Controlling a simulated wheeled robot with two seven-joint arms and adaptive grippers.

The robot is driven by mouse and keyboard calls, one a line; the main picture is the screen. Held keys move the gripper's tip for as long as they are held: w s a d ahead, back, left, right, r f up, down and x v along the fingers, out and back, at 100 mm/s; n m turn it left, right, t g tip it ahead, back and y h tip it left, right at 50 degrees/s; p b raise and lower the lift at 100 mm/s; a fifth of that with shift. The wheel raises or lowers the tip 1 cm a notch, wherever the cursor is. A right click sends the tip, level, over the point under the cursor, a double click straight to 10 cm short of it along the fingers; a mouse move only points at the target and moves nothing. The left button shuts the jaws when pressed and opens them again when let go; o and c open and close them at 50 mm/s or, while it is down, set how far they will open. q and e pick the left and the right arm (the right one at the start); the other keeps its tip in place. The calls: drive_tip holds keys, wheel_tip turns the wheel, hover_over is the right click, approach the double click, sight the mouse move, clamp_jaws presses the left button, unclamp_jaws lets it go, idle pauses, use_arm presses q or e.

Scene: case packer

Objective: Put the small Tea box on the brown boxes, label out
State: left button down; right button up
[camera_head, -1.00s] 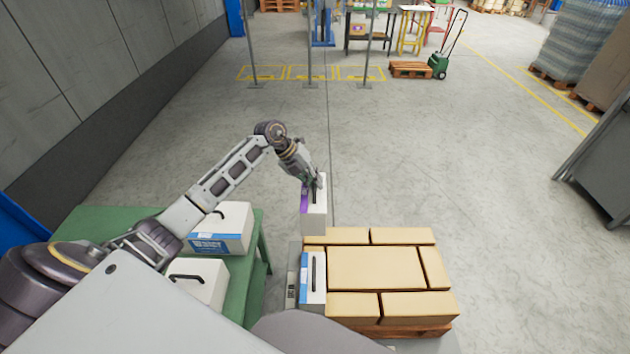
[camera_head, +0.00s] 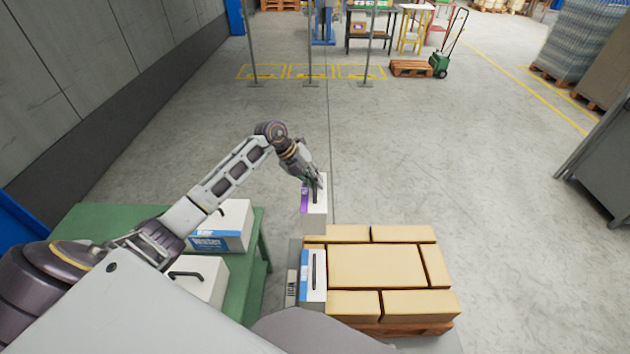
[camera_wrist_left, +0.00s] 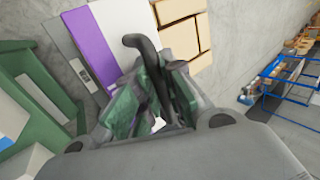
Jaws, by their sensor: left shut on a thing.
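My left gripper (camera_head: 314,180) is shut on the black handle of a small white box with a purple label (camera_head: 314,208). The box hangs upright at the far left corner of the brown boxes (camera_head: 375,266), its purple side facing left. I cannot read its label or tell whether it touches the brown boxes. In the left wrist view the gripper (camera_wrist_left: 150,92) grips the handle, with the purple-and-white box (camera_wrist_left: 108,42) beyond. The brown boxes form a flat layer on a pallet (camera_head: 405,331). My right gripper is not in view.
The green table (camera_head: 245,290) at left holds a white Water box (camera_head: 222,228) and another white box (camera_head: 205,278). Open floor lies beyond the pallet.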

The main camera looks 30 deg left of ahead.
use_arm(q)
drive_tip(key=shift+f, duration=0.1)
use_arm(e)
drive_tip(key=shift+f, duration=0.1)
use_arm(q)
drive_tip(key=shift+f+b, duration=2.7)
drive_tip(key=shift+f, duration=1.95)
drive_tip(key=shift+f+b, duration=0.35)
drive_tip(key=shift+f, duration=0.25)
drive_tip(key=shift+f+b, duration=0.4)
drive_tip(key=shift+f, duration=0.35)
drive_tip(key=shift+f+b, duration=0.75)
drive_tip(key=shift+f, duration=0.55)
drive_tip(key=shift+f+b, duration=0.45)
drive_tip(key=shift+f, duration=0.35)
drive_tip(key=shift+f+b, duration=0.3)
drive_tip(key=shift+f, duration=0.25)
drive_tip(key=shift+f+b, duration=0.3)
drive_tip(key=shift+f, duration=0.25)
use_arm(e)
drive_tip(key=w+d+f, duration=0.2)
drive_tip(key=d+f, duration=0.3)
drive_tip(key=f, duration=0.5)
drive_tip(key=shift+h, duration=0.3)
use_arm(q)
drive_tip(key=shift+f, duration=0.35)
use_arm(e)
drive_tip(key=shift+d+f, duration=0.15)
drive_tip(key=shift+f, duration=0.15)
